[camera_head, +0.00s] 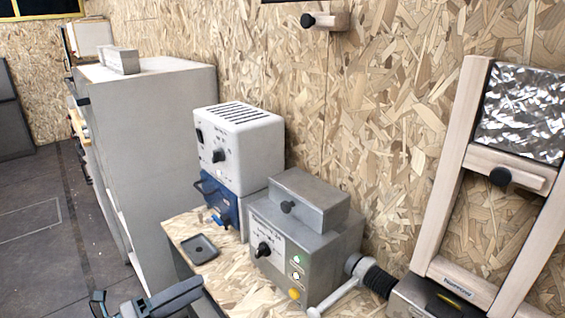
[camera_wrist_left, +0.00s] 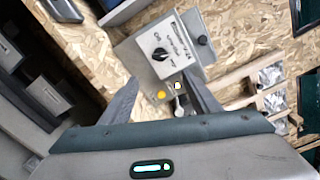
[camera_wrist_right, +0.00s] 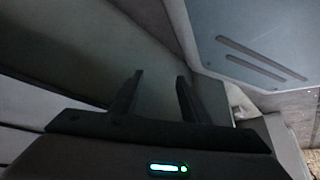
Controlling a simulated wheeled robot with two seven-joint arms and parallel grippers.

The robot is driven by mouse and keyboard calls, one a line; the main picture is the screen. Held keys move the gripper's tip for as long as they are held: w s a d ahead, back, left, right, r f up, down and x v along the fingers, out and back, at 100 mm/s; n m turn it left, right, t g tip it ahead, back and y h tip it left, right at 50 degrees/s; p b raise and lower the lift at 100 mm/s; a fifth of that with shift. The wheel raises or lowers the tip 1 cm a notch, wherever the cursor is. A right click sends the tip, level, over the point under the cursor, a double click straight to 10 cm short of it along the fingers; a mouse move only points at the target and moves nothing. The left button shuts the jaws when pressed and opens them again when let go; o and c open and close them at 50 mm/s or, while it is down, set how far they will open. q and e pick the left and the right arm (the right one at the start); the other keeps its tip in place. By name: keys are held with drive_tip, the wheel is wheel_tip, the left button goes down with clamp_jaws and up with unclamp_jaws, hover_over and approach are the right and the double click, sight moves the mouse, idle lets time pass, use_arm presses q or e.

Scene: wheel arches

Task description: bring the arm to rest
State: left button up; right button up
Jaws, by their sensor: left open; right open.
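My left gripper (camera_head: 150,297) shows at the bottom edge of the head view, in front of the wooden bench (camera_head: 222,285). It is open, with nothing between its fingers. In the left wrist view its open fingers (camera_wrist_left: 158,79) point toward a grey control box (camera_wrist_left: 165,45) with a black knob and a yellow button. The control box (camera_head: 300,235) stands on the bench in the head view, apart from the gripper. My right gripper (camera_wrist_right: 160,77) is open and empty in the dim right wrist view. It is out of the head view.
A white slotted unit (camera_head: 240,150) sits on a blue box (camera_head: 215,200) behind the control box. A small dark tray (camera_head: 200,249) lies on the bench. A tall grey cabinet (camera_head: 150,150) stands left. A wooden frame (camera_head: 450,180) stands right. Open floor (camera_head: 40,215) lies far left.

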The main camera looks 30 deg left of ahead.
use_arm(q)
wheel_tip(320, 180, down, 33)
drive_tip(key=s+n+g+y, duration=0.3)
drive_tip(key=n+y, duration=0.4)
drive_tip(key=n, duration=0.9)
drive_tip(key=s+d+f+n+g, duration=0.2)
drive_tip(key=s+d+f, duration=0.2)
drive_tip(key=d+f, duration=0.4)
drive_tip(key=s+d+f+n+g+h, duration=0.1)
drive_tip(key=s+d+f+n+g, duration=0.2)
drive_tip(key=s+d+f, duration=0.2)
drive_tip(key=s+d+f+n+g, duration=0.2)
drive_tip(key=s+d+f, duration=0.3)
drive_tip(key=d+f, duration=0.7)
drive_tip(key=shift+s+f+n+g+h, duration=0.25)
drive_tip(key=shift+f+n+g+h, duration=0.05)
drive_tip(key=shift+f+n, duration=0.35)
